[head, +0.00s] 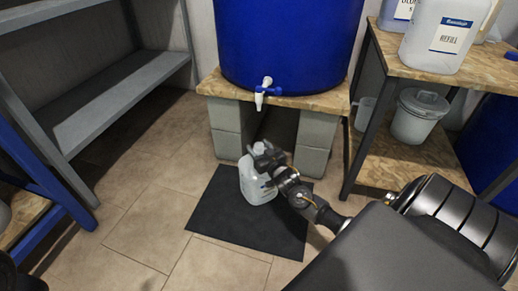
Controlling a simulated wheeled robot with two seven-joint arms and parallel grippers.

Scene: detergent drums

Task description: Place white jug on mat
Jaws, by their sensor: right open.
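The white jug (250,183) stands upright on the dark mat (222,222), near the mat's back edge on the tiled floor. My right arm reaches in from the lower right. My right gripper (262,158) is open at the upper part of the jug and covers part of its top and right side. Whether the fingers touch the jug cannot be told. My left gripper is not in view.
A blue drum (288,45) with a white tap (262,92) stands on a board over grey blocks (317,140) behind the mat. A wooden shelf (400,160) at right holds jugs and a lidded bucket (417,117). Grey shelving (110,95) stands left. Floor left of the mat is clear.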

